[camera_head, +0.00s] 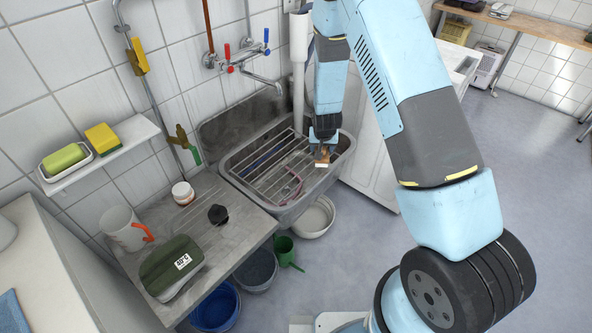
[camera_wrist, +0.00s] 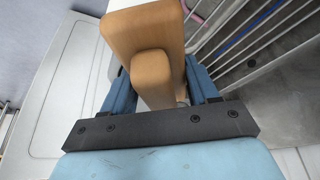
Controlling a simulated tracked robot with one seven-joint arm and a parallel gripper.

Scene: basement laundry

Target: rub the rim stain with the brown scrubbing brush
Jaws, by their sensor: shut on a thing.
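The brown scrubbing brush (camera_wrist: 145,42) is a wooden block with a stubby grip, held between my gripper's two blue fingers in the wrist view. In the head view the brush (camera_head: 322,160) shows small and brown, with a pale lower edge, under my gripper (camera_head: 323,146). My gripper is shut on it over the right part of the grey sink (camera_head: 233,178), close to the right rim. I cannot tell whether the brush touches the rim. The rim stain cannot be made out; the brush and gripper may hide it.
A wire rack (camera_head: 262,165) lies across the sink, with a pink item (camera_head: 292,188) on it. A tap (camera_head: 262,82) juts over the sink from behind. A white machine (camera_head: 372,160) stands close on the right. A drainboard (camera_head: 232,235) with a green box (camera_head: 171,263) is at left.

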